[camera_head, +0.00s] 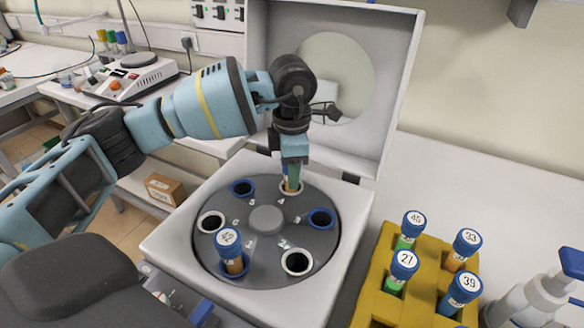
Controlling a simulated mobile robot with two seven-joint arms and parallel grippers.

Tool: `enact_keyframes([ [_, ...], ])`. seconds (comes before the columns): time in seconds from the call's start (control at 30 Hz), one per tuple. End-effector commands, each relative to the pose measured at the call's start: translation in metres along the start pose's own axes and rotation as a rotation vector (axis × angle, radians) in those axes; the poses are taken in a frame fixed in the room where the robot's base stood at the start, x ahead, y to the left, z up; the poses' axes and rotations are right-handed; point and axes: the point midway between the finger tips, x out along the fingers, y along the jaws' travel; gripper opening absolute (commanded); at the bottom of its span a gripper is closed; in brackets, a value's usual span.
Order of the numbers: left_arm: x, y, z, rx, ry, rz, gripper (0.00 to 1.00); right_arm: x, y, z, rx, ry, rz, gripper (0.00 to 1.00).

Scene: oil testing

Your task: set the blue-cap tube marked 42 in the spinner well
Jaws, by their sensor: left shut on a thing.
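My left gripper (292,168) points down at the back of the spinner rotor (266,252) and is shut on a tube (291,184). The tube's lower part is brownish and stands upright at a white-ringed well (283,194), apparently partly inside it. The fingers cover its cap, so I cannot read its mark. Another blue-cap tube (229,248) with amber contents stands in the front-left blue-ringed well, opposite the held tube; its number is hard to read and may be 42. My right gripper is not in view.
The spinner's lid (398,85) stands open behind the rotor. Other wells look empty, such as the front white-ringed one (297,262). A white device (530,300) stands at far right.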

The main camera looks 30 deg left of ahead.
Motion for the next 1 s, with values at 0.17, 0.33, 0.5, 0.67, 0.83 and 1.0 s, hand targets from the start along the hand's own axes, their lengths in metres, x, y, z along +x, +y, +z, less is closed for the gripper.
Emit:
enact_keyframes([
  [0.17, 0.002, 0.000, 0.000, 0.001, 0.000, 0.000, 0.51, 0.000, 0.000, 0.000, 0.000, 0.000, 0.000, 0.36],
  [0.33, 0.002, 0.000, 0.000, 0.001, 0.000, 0.000, 0.58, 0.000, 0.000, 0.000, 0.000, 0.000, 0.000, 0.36],
  [0.5, 0.001, 0.000, 0.000, 0.001, 0.000, 0.000, 0.58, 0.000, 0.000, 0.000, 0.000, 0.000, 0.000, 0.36],
  [0.67, -0.010, 0.000, 0.001, 0.000, -0.002, 0.002, 0.58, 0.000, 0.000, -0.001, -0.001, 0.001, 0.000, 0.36],
  [0.83, -0.041, 0.000, 0.001, 0.002, -0.003, 0.002, 0.58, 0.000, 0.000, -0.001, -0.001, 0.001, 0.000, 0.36],
  [1.0, -0.075, 0.001, 0.001, 0.000, -0.002, 0.002, 0.58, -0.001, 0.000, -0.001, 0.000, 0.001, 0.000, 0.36],
])
